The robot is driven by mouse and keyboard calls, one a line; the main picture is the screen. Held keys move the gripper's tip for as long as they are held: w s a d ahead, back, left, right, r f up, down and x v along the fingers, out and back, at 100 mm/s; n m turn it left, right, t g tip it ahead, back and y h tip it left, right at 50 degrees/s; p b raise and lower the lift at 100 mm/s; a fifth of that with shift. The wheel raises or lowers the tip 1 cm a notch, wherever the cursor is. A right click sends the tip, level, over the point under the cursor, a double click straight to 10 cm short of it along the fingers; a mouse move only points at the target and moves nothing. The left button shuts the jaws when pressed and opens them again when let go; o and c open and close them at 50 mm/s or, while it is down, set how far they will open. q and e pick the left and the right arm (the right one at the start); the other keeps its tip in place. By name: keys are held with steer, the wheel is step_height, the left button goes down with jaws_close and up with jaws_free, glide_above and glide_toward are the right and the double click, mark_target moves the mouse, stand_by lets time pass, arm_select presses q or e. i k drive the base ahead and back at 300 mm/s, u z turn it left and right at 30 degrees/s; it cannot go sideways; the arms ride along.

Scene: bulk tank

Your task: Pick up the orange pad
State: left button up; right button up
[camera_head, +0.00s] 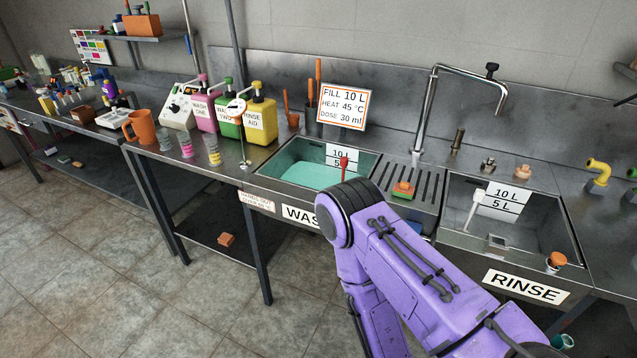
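An orange pad (403,188) with some green at its lower edge sits on the ribbed drainboard (424,190) between the two sinks. A second small orange-brown block (226,240) lies low down, on the lower shelf under the wash counter; I cannot tell exactly what it is. My purple right arm comes in from the lower right, and its bend is in front of the wash sink. Neither of my grippers shows, so nothing is seen touching the pad or the block.
The wash sink (276,174) holds green liquid; the rinse sink (463,240) is at the right. A tall tap (420,115) rises behind the drainboard. Coloured jugs (261,118), cups and an orange mug (140,128) stand on the left counter. The floor at left is clear.

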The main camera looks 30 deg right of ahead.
mark_target(403, 189)
steer(key=u, duration=0.4)
steer(key=i, duration=1.15)
steer(key=z, duration=0.9)
